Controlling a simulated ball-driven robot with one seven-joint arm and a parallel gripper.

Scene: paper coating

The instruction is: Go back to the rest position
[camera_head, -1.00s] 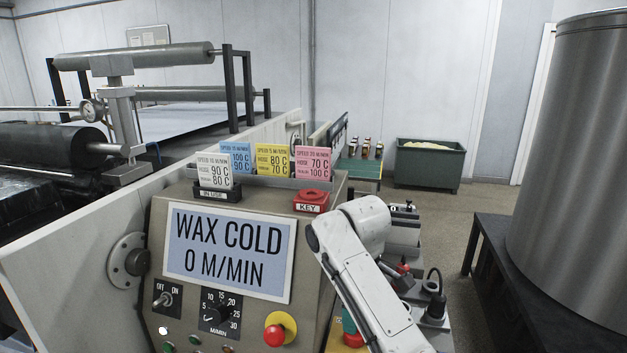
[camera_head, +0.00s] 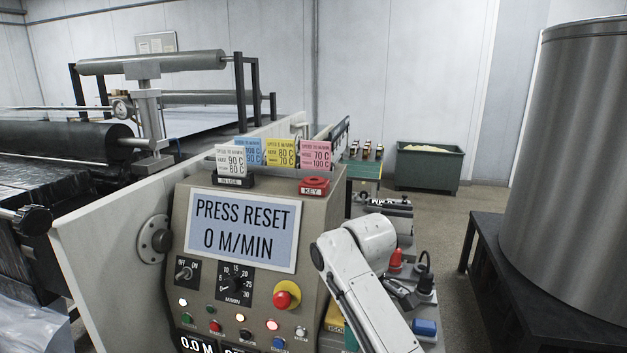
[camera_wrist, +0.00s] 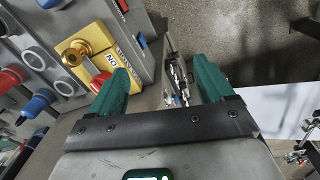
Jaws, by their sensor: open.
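My gripper (camera_wrist: 163,82) shows in the wrist view with its two green fingers spread wide apart. No object is held between them. In the head view my white arm is bent beside the right side of the control panel (camera_head: 180,240), and the gripper itself is hidden there. The panel's screen (camera_head: 243,230) reads "PRESS RESET" and "0 M/MIN". In the wrist view a yellow fitting (camera_wrist: 92,50) with a brass part and a red part sits just left of the left finger.
Several red and blue connectors (camera_wrist: 40,100) line the wrist view's left side. A large metal drum (camera_head: 570,150) stands on a dark platform (camera_head: 490,255) at right. A green bin (camera_head: 428,170) is at the back.

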